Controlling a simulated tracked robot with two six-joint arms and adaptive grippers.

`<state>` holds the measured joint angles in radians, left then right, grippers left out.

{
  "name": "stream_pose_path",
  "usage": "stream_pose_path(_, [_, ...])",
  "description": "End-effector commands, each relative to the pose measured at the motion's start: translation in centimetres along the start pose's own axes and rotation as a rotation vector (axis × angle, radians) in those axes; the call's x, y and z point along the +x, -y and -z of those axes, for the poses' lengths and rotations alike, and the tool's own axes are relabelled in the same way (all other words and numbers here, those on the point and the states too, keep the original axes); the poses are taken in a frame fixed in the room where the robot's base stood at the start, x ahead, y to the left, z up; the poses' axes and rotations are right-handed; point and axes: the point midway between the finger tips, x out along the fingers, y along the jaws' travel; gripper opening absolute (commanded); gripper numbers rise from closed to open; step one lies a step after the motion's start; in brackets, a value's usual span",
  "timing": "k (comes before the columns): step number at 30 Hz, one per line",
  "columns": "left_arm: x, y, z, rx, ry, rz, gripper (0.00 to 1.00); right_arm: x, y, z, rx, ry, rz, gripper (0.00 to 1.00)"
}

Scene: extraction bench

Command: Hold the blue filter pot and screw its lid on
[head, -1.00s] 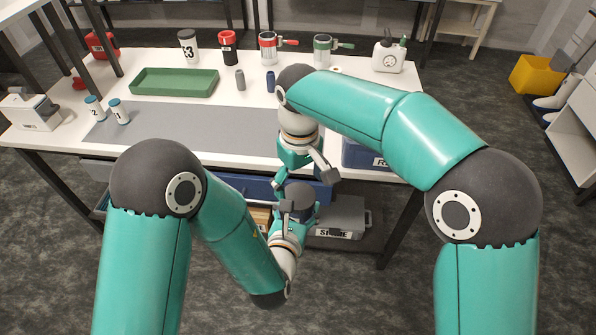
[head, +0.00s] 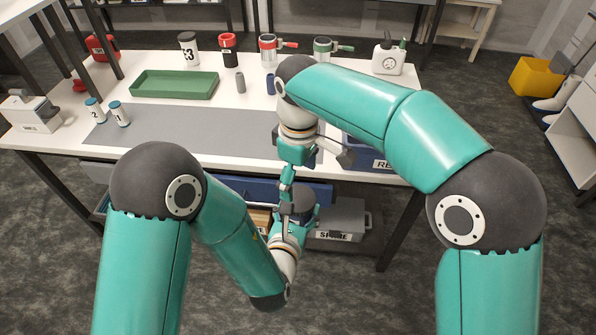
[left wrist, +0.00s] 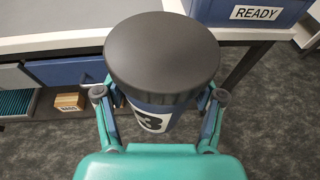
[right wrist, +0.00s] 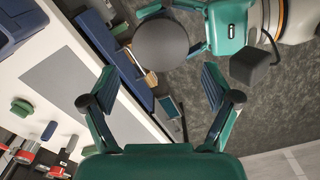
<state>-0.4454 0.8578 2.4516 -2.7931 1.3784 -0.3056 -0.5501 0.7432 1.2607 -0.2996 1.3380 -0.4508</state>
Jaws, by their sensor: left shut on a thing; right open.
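The blue filter pot (left wrist: 152,113), with a white label reading 3, stands between my left gripper's fingers. Its wide dark grey lid (left wrist: 162,52) sits on top, and it also shows in the head view (head: 304,199) and the right wrist view (right wrist: 160,46). How tightly it is screwed cannot be told. My left gripper (head: 289,212) is shut on the pot, in front of the bench. My right gripper (head: 288,184) is open just above the lid, pointing down. In the right wrist view its fingers (right wrist: 158,78) are spread and empty, with the lid beyond them.
The white bench (head: 232,110) carries a grey mat (head: 200,135), a green tray (head: 175,84) and two small pots at the left. A blue READY crate (head: 362,153) is right of my right gripper. A grey box (head: 342,220) sits below the bench.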

Motion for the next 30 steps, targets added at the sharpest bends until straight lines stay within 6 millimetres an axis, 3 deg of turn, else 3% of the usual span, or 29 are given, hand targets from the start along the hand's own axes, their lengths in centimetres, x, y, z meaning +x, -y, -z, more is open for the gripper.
stream_pose_path(12, [0.0, 0.0, -0.1, 0.000, 0.002, 0.000, 0.00, 5.7, 0.0, -0.1, 0.001, 0.003, 0.001, 0.88])
stream_pose_path(25, [0.0, 0.0, -0.1, 0.000, 0.002, 0.000, 0.00, 6.7, 0.0, -0.1, 0.002, 0.001, 0.000, 0.88])
stream_pose_path(30, [0.0, 0.0, -0.1, 0.000, 0.002, 0.000, 0.00, 6.6, 0.0, 0.0, 0.002, 0.000, 0.000, 0.61])
